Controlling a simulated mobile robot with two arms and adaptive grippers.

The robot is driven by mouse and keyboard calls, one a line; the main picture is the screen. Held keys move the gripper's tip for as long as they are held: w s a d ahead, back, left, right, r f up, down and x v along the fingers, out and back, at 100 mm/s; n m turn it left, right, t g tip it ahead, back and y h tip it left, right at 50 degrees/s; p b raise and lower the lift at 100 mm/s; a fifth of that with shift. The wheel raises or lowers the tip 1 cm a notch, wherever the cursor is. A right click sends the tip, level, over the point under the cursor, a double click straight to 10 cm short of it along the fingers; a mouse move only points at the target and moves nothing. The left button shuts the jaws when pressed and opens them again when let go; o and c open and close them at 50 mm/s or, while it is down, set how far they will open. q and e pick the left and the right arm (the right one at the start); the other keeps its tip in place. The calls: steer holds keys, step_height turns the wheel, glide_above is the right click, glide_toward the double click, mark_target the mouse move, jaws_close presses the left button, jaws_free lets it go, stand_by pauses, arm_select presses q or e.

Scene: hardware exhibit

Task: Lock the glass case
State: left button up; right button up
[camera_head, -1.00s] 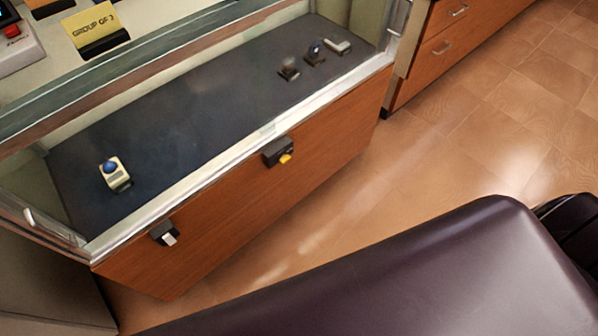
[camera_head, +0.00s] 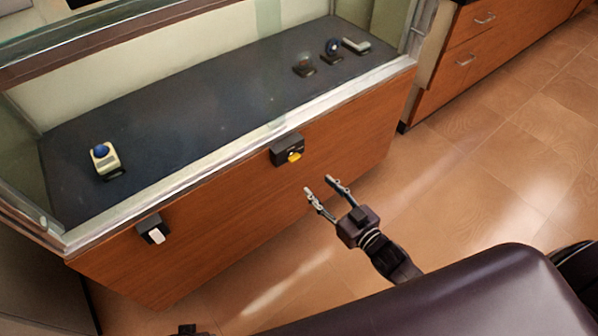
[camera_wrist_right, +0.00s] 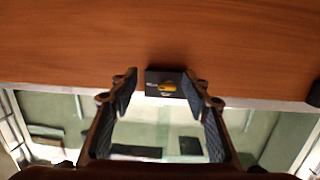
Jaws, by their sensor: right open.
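The glass case (camera_head: 345,145) has a wooden front panel under a metal rim and a dark display floor behind glass. A black lock box with a yellow knob (camera_head: 294,156) sits on the panel just below the rim. A second black box with a white switch (camera_head: 156,236) sits further left on the panel. My right gripper (camera_head: 324,186) is open and empty, below and right of the yellow knob, apart from it. In the right wrist view, the yellow knob (camera_wrist_right: 167,86) shows between my open fingertips (camera_wrist_right: 160,84). I do not clearly see my left gripper.
Inside the case are a beige device with a blue ball (camera_head: 105,160) and several small items at the right. A wooden drawer cabinet (camera_head: 462,50) stands at the right. The tiled floor (camera_head: 490,170) before it is clear.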

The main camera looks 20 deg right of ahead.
steer(key=t+y, duration=0.1)
glide_toward(296, 160)
steer(key=w, duration=0.2)
arm_select(q)
steer(key=r, duration=0.1)
steer(key=w+r+b, duration=0.1)
steer(key=r, duration=0.3)
steer(key=shift+w+d+b, duration=0.1)
steer(key=shift+w+b, duration=0.2)
steer(key=shift+w, duration=0.1)
arm_select(e)
steer(key=shift+n, duration=0.3)
steer(key=x, duration=0.7)
steer(key=shift+a, duration=0.25)
steer(key=c, duration=1.1)
